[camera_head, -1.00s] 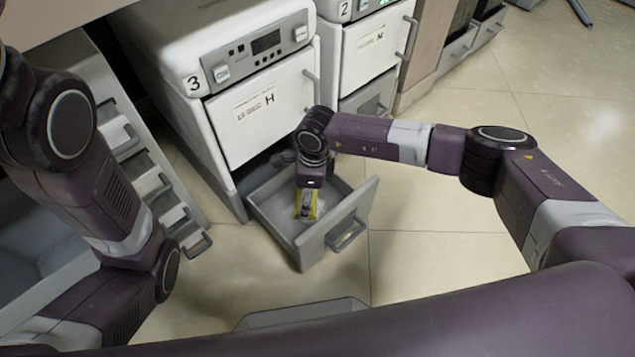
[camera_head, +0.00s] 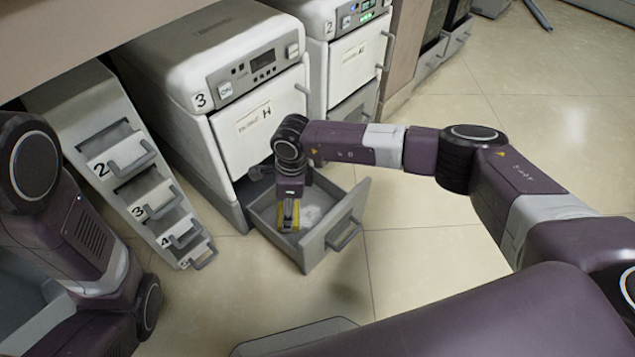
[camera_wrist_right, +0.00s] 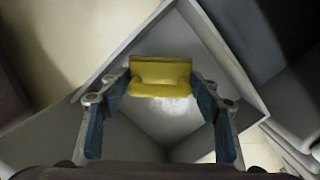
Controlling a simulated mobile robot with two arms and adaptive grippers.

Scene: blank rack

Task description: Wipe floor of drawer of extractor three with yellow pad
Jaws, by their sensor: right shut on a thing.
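Extractor three (camera_head: 218,60) is the white machine marked 3, with its grey bottom drawer (camera_head: 335,224) pulled out. My right gripper (camera_head: 290,212) reaches down into that drawer and is shut on the yellow pad (camera_head: 283,215). In the right wrist view the pad (camera_wrist_right: 160,76) sits between the two blue-padded fingers of the gripper (camera_wrist_right: 158,95), over the drawer floor (camera_wrist_right: 165,118). A pale whitish patch (camera_head: 312,214) shows on the floor beside the pad. I cannot tell whether the pad touches the floor. Only my left arm shows; its gripper is out of view.
A stepped rack with numbered small drawers (camera_head: 150,205) stands left of extractor three. Extractor two (camera_head: 350,55) stands to its right. A grey container edge (camera_head: 300,335) shows at the bottom. The tiled floor (camera_head: 430,270) right of the drawer is clear.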

